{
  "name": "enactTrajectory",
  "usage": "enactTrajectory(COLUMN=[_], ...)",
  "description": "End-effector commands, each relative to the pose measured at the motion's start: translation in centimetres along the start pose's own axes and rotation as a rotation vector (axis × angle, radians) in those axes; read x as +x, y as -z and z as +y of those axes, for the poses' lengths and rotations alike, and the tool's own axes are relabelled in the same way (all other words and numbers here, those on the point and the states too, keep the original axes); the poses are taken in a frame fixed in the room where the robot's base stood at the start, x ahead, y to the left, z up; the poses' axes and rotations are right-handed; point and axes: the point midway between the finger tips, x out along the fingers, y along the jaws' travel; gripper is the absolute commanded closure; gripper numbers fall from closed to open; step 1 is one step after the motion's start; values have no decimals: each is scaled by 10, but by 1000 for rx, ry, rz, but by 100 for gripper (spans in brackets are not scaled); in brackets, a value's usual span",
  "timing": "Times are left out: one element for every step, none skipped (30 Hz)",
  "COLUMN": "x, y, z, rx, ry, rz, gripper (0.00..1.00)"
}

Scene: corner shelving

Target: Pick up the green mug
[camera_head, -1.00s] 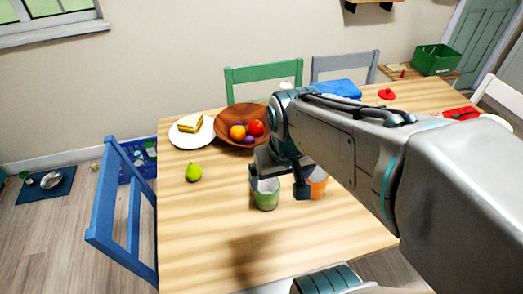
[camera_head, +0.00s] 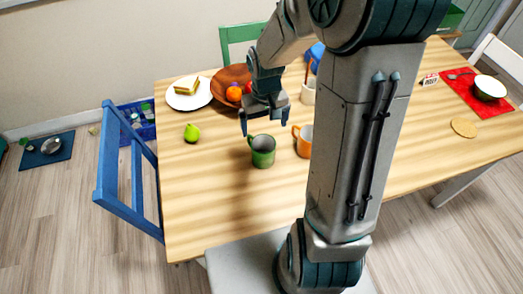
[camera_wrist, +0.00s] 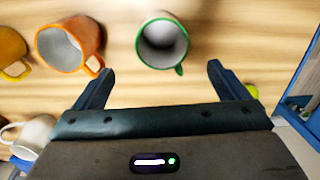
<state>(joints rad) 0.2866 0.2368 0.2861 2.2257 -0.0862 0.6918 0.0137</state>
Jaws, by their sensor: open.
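The green mug (camera_head: 262,154) stands upright on the wooden table, left of the orange mug (camera_head: 305,146). My gripper (camera_head: 263,122) is open and empty, pointing down, just behind and above the green mug in the head view. In the wrist view the green mug (camera_wrist: 163,45) lies ahead, centred between my two fingertips (camera_wrist: 161,72) and slightly beyond them. Its open rim faces the camera and its handle points to the lower right. The fingers do not appear to touch it.
The orange mug (camera_wrist: 68,46) is close to the left finger in the wrist view. A yellow-orange mug (camera_wrist: 12,48) and a white mug (camera_wrist: 32,134) are farther left. Table front-left is clear.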

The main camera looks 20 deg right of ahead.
Motion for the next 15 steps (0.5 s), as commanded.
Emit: enactTrajectory(x=[13,19,26,32,36,42,46,49,52,54,55,57,58,60,63], y=[-1,-1,-1,-1,-1,-1,-1,0,0,0,0,0,0,0,-1], z=[0,-1,-1,-1,-1,-1,-1,-1,-1,-1,0,0,0,-1,-1], rx=[-3,-2,-2,-3,-4,-3,-2,-2,-2,-2,-2,-2,-2,-2,-1], ry=[1,1,1,1,1,1,0,0,0,0,-1,-1,-1,0,0], rz=[-6,-5,-6,-5,-5,-4,-3,-2,-2,-2,-1,0,0,0,-1], gripper=[6,6,6,6,6,6,6,6,6,6,6,6,6,6,6])
